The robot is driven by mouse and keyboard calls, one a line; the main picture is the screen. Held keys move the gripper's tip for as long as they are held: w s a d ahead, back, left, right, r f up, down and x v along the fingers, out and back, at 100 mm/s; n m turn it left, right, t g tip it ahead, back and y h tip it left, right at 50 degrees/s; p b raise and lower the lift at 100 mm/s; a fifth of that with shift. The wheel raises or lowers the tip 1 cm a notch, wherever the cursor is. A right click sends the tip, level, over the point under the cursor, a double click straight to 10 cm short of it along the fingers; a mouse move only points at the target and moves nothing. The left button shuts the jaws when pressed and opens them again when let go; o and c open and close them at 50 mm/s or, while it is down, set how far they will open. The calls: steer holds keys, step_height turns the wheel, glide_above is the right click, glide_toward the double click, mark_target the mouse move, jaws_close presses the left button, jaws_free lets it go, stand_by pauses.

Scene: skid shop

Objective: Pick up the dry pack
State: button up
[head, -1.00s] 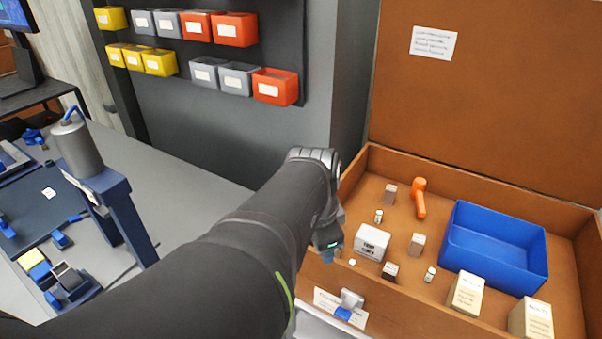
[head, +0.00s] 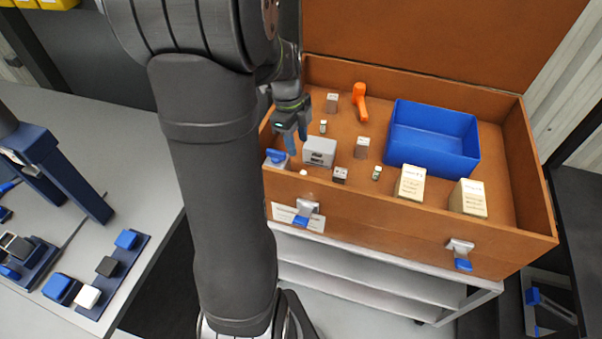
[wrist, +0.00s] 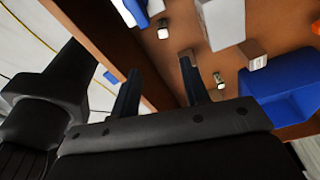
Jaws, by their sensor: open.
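I cannot read which item is the dry pack. Two cream labelled packs stand upright at the front of the brown case (head: 365,218), one near its middle (head: 410,183) and one further right (head: 468,199). My gripper (head: 297,145) hangs over the case's left part, fingers pointing down, just left of a light grey box (head: 320,151). In the wrist view my gripper (wrist: 160,65) has its two fingers apart with nothing between them. The cream packs lie well to the gripper's right and cannot be made out in the wrist view.
A blue tray (head: 432,137) stands behind the cream packs. An orange tool (head: 359,100), grey blocks (head: 362,147) and small vials (head: 376,173) lie in the case. Its walls and raised lid (head: 450,45) bound the space. A grey bench (head: 75,125) is at left.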

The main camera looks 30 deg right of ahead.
mark_target(303, 172)
steer(key=f, duration=0.5)
steer(key=s+f, duration=0.1)
steer(key=f, duration=0.2)
steer(key=shift+d+f, duration=0.25)
steer(key=shift+d, duration=0.1)
steer(key=shift+w+d+f, duration=0.1)
steer(key=shift+d+f, duration=0.1)
steer(key=shift+f, duration=1.15)
steer(key=shift+d+f, duration=0.2)
steer(key=shift+f, duration=1.1)
jaws_close()
